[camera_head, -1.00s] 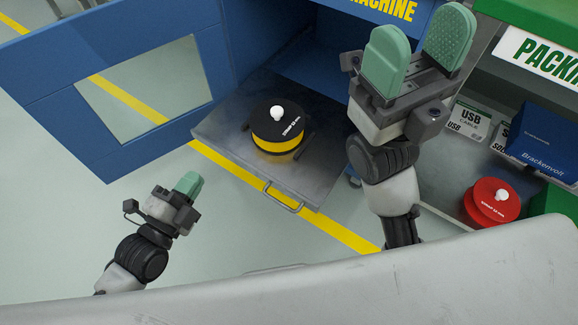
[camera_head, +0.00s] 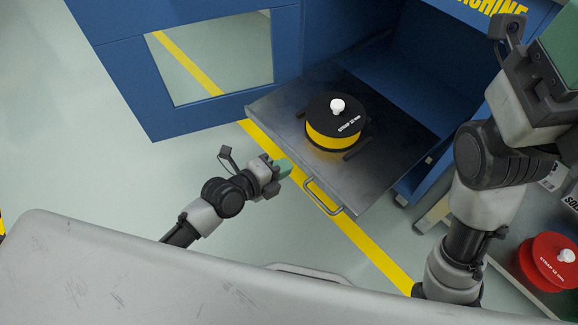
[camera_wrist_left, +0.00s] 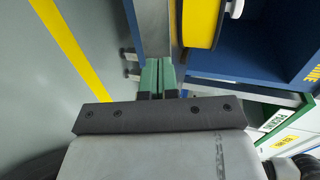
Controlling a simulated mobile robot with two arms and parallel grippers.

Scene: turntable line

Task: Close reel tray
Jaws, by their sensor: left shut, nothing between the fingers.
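The grey metal reel tray (camera_head: 385,185) is pulled out of the blue machine (camera_head: 325,40). A black and yellow reel (camera_head: 335,125) with a white knob sits on it. The tray's bar handle (camera_head: 322,200) is on its front edge. My left gripper (camera_head: 283,168) is shut and empty, left of the handle and apart from it in the head view. In the left wrist view its green fingers (camera_wrist_left: 160,75) are together, and the reel's yellow side (camera_wrist_left: 200,22) shows beyond them. My right gripper (camera_head: 560,55) is at the top right, with its fingers partly cut off.
The machine's blue windowed door (camera_head: 115,65) stands open at the left. A red reel (camera_head: 550,262) lies on the shelf at the lower right. A yellow floor line (camera_head: 385,268) runs below the tray.

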